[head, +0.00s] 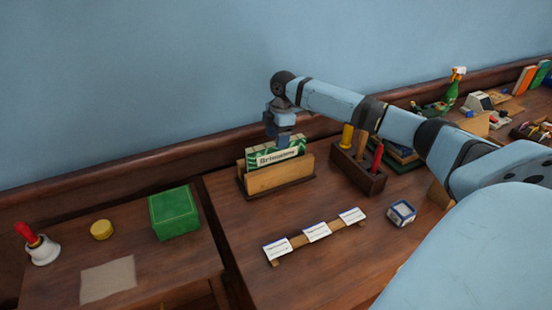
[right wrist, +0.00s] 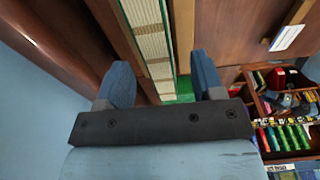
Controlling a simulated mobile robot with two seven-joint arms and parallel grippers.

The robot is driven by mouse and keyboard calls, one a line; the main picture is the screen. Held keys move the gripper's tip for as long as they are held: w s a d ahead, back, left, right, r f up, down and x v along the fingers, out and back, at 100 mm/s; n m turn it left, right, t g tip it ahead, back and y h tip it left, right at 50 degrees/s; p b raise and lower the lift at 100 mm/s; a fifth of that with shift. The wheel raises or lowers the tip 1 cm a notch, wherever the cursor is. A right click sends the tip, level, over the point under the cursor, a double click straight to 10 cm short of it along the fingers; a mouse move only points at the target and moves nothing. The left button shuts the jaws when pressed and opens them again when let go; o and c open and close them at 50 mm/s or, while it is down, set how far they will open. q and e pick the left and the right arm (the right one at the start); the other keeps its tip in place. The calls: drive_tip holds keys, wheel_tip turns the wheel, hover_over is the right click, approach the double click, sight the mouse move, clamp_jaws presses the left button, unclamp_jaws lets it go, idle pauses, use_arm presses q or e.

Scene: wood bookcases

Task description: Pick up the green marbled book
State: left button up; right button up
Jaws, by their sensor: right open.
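The green marbled book (head: 276,154), with a pale title label on its face, stands upright in a wooden holder (head: 278,178) on the desk. My right gripper (head: 284,138) is open, pointing down just above the book's top edge. In the right wrist view, the book's cream page edges (right wrist: 151,42) and a strip of green cover show between the two blue fingers (right wrist: 160,62). I cannot tell whether the fingers touch it. The lower part of the book is hidden by the holder. My left gripper is not in view.
A pen block (head: 358,168) with yellow and red handles stands right of the holder. A card rail (head: 318,240) and small white-topped box (head: 402,212) lie in front. The wall is behind.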

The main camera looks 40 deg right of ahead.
sight(276, 160)
drive_tip(key=f, duration=0.5)
drive_tip(key=shift+w+a, duration=0.15)
drive_tip(key=shift+w, duration=0.05)
drive_tip(key=c, duration=1.1)
clamp_jaws()
drive_tip(key=shift+r, duration=0.1)
